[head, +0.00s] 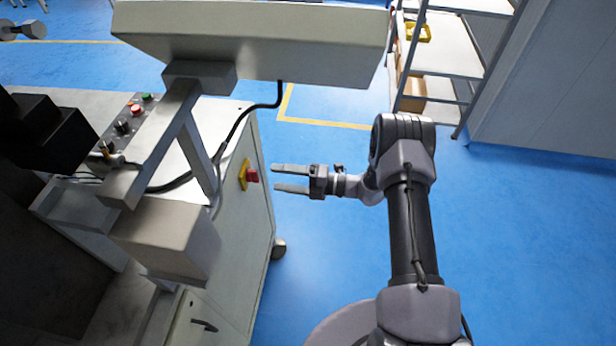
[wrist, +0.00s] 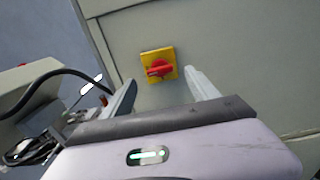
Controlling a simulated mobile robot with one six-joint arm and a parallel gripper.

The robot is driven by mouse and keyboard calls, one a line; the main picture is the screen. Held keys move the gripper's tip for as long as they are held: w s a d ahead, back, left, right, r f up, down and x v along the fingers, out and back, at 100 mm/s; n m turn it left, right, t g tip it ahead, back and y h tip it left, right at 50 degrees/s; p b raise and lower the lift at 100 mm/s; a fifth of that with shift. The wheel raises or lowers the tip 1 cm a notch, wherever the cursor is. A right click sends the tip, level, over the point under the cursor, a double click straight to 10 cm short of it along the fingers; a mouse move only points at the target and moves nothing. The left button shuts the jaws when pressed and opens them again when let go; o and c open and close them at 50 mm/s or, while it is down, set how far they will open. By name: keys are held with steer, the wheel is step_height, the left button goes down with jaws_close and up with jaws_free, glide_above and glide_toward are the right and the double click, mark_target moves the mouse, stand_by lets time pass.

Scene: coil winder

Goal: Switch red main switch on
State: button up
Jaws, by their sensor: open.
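The red main switch (head: 252,175) is a red rotary knob on a yellow plate (head: 243,174), mounted on the side of the grey machine cabinet. In the wrist view the red knob (wrist: 159,69) sits on its yellow plate (wrist: 160,56), ahead of and between my fingers, with its handle lying roughly crosswise. My gripper (head: 291,179) is open and empty, with its fingers pointing at the cabinet side. In the head view a small gap shows between the fingertips and the switch. In the wrist view my gripper (wrist: 160,88) shows a finger on each side of the switch.
The cabinet (head: 240,235) carries a panel with several buttons (head: 135,108) and a black cable (head: 235,125) on top. A beam-like machine part (head: 255,45) overhangs it. A shelf rack (head: 440,60) stands at the back right. The blue floor (head: 320,240) around my arm is clear.

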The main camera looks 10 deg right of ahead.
steer(key=p+v, duration=0.1)
steer(key=v, duration=1.1)
steer(key=shift+p, duration=0.35)
steer(key=shift+d, duration=0.1)
